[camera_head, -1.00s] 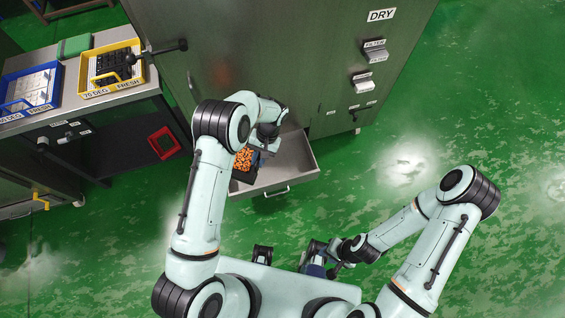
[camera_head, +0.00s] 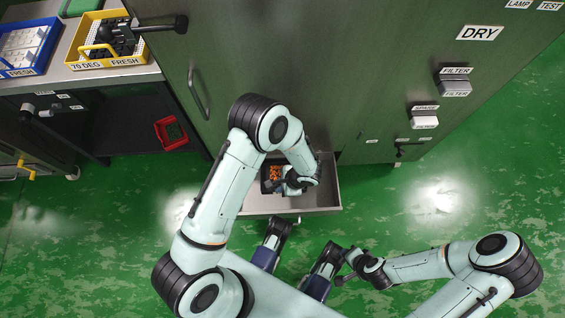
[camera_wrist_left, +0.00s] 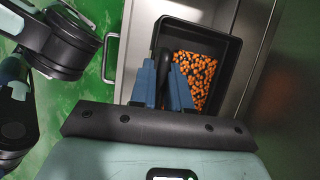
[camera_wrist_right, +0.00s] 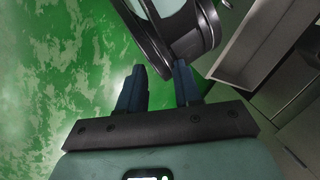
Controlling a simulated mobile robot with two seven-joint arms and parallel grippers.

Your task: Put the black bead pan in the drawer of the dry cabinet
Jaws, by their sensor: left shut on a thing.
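The black bead pan (camera_head: 267,185) holds orange and dark beads and lies within the outline of the open drawer (camera_head: 328,176) of the dry cabinet (camera_head: 330,70). In the left wrist view the pan (camera_wrist_left: 222,47) is nearly level, with grey drawer metal around it. My left gripper (camera_head: 285,187) is shut on the pan's black handle, which shows between the blue fingers (camera_wrist_left: 163,68). I cannot tell whether the pan touches the drawer floor. My left forearm and wrist hide part of the pan. My right gripper (camera_wrist_right: 160,70) is open and empty, low in front of the drawer.
A bench at left holds a yellow tray (camera_head: 75,55) and a blue tray (camera_head: 12,70). A red crate (camera_head: 171,133) is on the shelf below. The cabinet door handle (camera_head: 197,92) stands above the drawer. Green floor at right is clear.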

